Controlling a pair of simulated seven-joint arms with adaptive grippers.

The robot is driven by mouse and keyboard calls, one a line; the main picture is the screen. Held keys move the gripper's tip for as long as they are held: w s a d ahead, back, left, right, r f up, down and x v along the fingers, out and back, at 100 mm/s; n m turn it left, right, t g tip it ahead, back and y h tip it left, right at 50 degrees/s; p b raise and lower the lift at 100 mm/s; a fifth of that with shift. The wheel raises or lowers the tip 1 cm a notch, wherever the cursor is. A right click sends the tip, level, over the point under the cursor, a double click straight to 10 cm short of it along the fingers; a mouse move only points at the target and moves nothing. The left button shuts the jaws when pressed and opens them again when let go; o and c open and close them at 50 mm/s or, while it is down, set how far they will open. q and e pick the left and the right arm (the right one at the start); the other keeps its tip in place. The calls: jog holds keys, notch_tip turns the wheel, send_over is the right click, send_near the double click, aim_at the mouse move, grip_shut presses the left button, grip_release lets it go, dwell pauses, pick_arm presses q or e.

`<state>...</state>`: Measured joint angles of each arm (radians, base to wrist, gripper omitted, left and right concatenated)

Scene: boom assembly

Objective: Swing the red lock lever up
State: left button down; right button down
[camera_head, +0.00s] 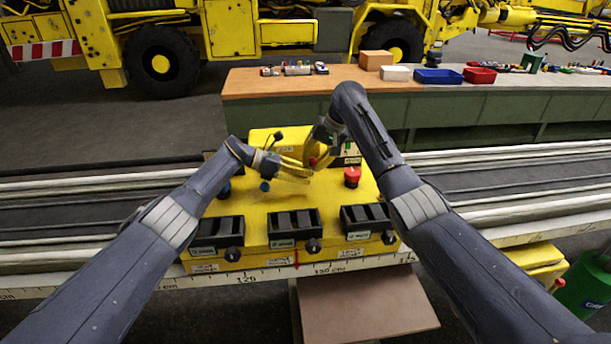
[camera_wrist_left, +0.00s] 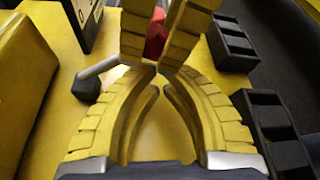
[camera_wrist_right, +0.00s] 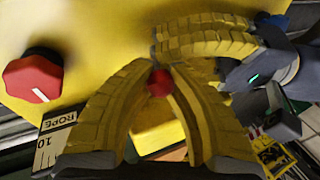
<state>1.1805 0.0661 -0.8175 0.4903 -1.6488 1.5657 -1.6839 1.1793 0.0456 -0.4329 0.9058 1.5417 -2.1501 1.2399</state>
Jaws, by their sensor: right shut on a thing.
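The red lock lever shows only as a small red knob (camera_head: 313,162) between the grippers over the yellow console (camera_head: 330,192). In the right wrist view the round red knob (camera_wrist_right: 159,83) sits between the fingertips of my right gripper (camera_wrist_right: 163,70), which is shut on it. The lever's shaft is hidden. My left gripper (camera_head: 283,170) is just to the left, tips close to the right gripper's fingers. In the left wrist view its fingertips (camera_wrist_left: 153,72) meet, with nothing visibly held. A red part (camera_wrist_left: 155,38) shows between the right gripper's fingers there.
A red dial (camera_head: 352,177) stands right of the grippers; it also shows in the right wrist view (camera_wrist_right: 33,78). A metal rod with a black end (camera_wrist_left: 92,82) is beside the left fingertips. Black switch boxes (camera_head: 294,228) line the console front. A workbench (camera_head: 300,85) stands behind.

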pick_arm(q)
jog(key=shift+w+r, duration=0.25)
jog(key=shift+r, duration=0.5)
pick_arm(e)
jog(key=shift+d+f, duration=0.1)
jog(key=shift+d, duration=0.1)
pick_arm(q)
jog(key=shift+d+r, duration=0.1)
jog(key=shift+d, duration=0.05)
pick_arm(e)
jog(key=c, duration=1.5)
grip_release()
jog(key=shift+o, duration=0.6)
jog(key=shift+a, duration=0.1)
jog(key=shift+s+a, duration=0.1)
